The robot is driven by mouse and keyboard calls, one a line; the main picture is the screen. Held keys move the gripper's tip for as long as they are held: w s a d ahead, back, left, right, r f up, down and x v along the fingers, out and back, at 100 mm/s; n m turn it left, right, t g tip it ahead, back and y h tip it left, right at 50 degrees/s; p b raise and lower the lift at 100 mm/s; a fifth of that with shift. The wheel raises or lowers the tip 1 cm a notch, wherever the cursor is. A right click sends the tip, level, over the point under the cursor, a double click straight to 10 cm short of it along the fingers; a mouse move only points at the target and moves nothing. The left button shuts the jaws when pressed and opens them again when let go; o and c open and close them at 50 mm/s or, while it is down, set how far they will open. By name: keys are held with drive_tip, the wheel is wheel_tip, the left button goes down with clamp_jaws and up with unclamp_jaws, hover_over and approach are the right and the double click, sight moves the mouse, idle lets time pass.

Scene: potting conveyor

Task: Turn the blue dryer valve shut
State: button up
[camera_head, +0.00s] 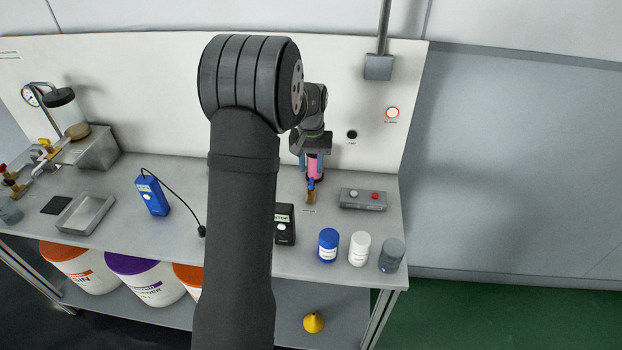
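The blue dryer valve (311,184) is a small blue handle on a brass fitting, low on the front of a dryer with a pink filling (316,166), at the back of the bench right of centre. The handle looks roughly upright. My gripper (312,152) points down at the top of the dryer, just above the valve in the picture. The fingers are small, dark and partly merged with the dryer, so I cannot tell whether they touch it or how far apart they are. My arm hides the middle of the bench.
A grey control box (362,199) stands right of the dryer. A black meter (285,224) and blue (328,245), white (360,248) and grey (392,255) jars stand along the front. A blue cabled device (152,195) lies left. A red lamp (392,112) glows on the back panel.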

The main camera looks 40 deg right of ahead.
sight(311, 182)
wheel_tip(311, 182, down, 6)
drive_tip(key=shift+r, duration=0.1)
clamp_jaws()
